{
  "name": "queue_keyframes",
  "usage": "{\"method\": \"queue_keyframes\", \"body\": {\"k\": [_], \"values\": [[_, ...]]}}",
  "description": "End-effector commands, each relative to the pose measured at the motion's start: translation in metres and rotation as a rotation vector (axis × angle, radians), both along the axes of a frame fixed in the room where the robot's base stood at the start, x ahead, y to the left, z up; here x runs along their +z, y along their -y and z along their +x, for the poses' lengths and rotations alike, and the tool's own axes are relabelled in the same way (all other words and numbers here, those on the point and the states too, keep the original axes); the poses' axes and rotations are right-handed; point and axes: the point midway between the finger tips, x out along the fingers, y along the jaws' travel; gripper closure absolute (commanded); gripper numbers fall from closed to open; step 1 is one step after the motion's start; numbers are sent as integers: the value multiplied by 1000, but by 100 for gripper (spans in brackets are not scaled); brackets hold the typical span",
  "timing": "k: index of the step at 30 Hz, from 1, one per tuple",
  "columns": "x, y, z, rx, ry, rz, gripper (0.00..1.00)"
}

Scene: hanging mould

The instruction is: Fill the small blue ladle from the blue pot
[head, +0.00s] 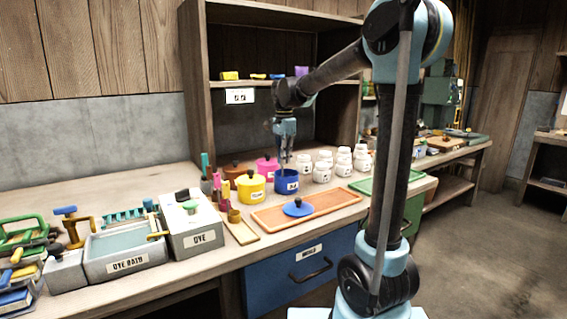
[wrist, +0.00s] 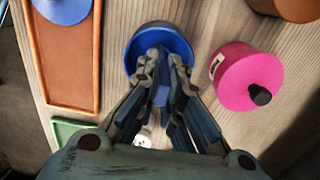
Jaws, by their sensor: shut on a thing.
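The open blue pot (head: 288,184) stands on the bench, and it also shows in the wrist view (wrist: 133,55). My gripper (head: 285,150) is directly above the pot, pointing down. In the wrist view, my gripper (wrist: 163,72) is shut on a blue piece (wrist: 162,96), which looks like the handle of the small blue ladle. The fingers cover most of the pot's mouth. The ladle's bowl is hidden, so I cannot tell whether it holds anything or how deep it sits.
A blue lid (head: 298,208) lies on the wooden tray (head: 335,203) in front. A yellow pot (head: 251,188) and pink pot (head: 267,167) stand close to the left. Several white jars (head: 322,172) stand to the right. Ladles (head: 216,185) stand by the dye box (head: 190,225).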

Motion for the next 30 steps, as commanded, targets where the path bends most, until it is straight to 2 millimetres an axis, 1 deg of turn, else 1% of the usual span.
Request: {"method": "queue_keyframes", "body": {"k": [30], "values": [[41, 0, 0, 0, 0, 0, 100]]}}
